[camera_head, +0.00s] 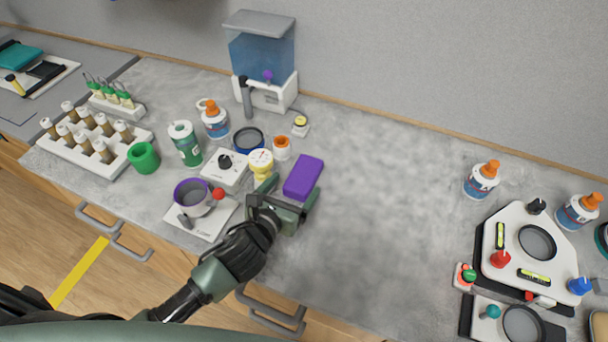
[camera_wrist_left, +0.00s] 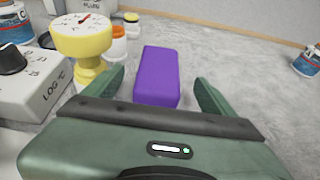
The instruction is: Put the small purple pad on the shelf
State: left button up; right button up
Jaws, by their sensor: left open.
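The small purple pad (camera_head: 303,177) is a rounded purple block on the grey counter, in the middle of the head view. My left gripper (camera_head: 292,193) is open at the near end of the pad. In the left wrist view the pad (camera_wrist_left: 157,77) lies ahead, between the lines of the two open fingers (camera_wrist_left: 160,90), with its near end close to the palm. I cannot tell whether a finger touches it. My right gripper is in neither view. I see no clear shelf in these frames.
A yellow gauge (camera_head: 261,162) and a white control box (camera_head: 227,170) stand close left of the gripper. A water tank (camera_head: 262,60) stands behind, by the wall. Bottles and a tube rack (camera_head: 88,147) fill the left. The counter right of the pad is clear up to a white device (camera_head: 530,245).

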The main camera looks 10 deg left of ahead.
aim_at(302, 176)
pick_arm(q)
jog(key=shift+w+f, duration=0.1)
jog(key=shift+w, duration=0.35)
jog(key=x, duration=0.5)
jog(key=shift+w+d+f, duration=0.1)
jog(key=shift+w, duration=0.2)
jog(key=shift+w+f, duration=0.15)
jog(key=shift+w, duration=0.05)
jog(key=c, duration=1.4)
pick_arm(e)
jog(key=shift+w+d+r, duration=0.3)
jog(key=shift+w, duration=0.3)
